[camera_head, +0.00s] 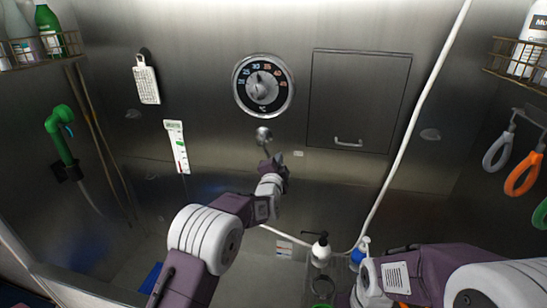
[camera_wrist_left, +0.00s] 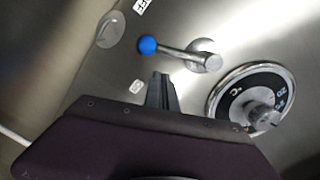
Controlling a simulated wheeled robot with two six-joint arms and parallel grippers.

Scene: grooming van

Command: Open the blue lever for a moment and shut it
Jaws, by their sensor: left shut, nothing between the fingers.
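The lever is a short metal bar on a round mount (camera_head: 264,134) below the dial. In the left wrist view its blue knob (camera_wrist_left: 147,45) is at the left end and the bar (camera_wrist_left: 180,53) runs to the mount at right. In the head view the bar hangs roughly downward, its knob mostly hidden by my gripper. My left gripper (camera_head: 277,159) is at the knob end of the lever. In its wrist view the left gripper (camera_wrist_left: 161,78) is shut and empty, beside the lever with a visible gap to the knob.
A temperature dial (camera_head: 263,85) is above the lever, with a panel door (camera_head: 359,100) at its right. A white hose (camera_head: 415,110) crosses the wall. A black-topped pump bottle (camera_head: 320,250) and a blue-topped bottle (camera_head: 360,252) stand below. A label ending "FF" (camera_wrist_left: 141,5) is near the knob.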

